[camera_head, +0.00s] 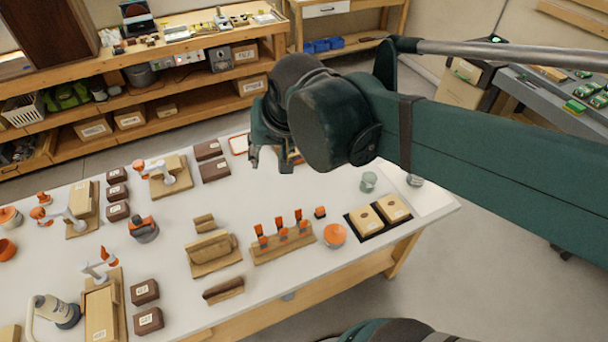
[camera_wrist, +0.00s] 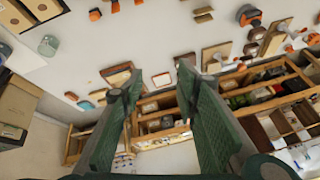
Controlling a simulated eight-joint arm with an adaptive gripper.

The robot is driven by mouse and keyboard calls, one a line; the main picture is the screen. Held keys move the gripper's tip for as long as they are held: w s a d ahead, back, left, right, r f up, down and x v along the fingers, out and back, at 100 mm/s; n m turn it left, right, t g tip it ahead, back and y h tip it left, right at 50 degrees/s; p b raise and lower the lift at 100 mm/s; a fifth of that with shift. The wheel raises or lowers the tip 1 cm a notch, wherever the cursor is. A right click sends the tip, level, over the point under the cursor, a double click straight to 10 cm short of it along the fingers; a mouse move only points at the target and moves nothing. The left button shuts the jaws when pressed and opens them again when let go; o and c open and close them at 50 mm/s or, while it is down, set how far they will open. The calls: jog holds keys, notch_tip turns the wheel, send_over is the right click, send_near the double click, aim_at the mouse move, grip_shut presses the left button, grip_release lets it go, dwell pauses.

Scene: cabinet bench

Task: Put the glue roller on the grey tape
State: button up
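My gripper (camera_head: 268,158) hangs over the back of the white table, its fingers spread and nothing between them; the wrist view also shows the two fingers (camera_wrist: 160,72) wide apart. I cannot pick out the glue roller for certain. White-and-orange hand tools (camera_head: 152,168) (camera_head: 97,264) rest on or by wooden blocks at the left. I cannot tell the grey tape for certain either; a grey-green round piece (camera_head: 368,181) stands at the right of the table, and it also shows in the wrist view (camera_wrist: 48,45). A smaller grey one (camera_head: 415,180) is near the right edge.
A wooden rack with orange-handled tools (camera_head: 284,242), a round orange piece (camera_head: 334,234) and a black mat with two wooden blocks (camera_head: 365,219) stand near the front edge. Several brown blocks (camera_head: 146,291) are at the left. Wooden shelves (camera_head: 190,102) stand behind the table.

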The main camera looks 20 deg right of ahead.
jog(key=s+d+f+n+t, duration=0.1)
jog(key=s+d+f+n, duration=0.2)
jog(key=s+d, duration=0.2)
jog(key=s, duration=0.2)
jog(key=shift+s+d+h, duration=0.25)
jog(key=shift+s+h, duration=0.05)
jog(key=shift+s, duration=0.05)
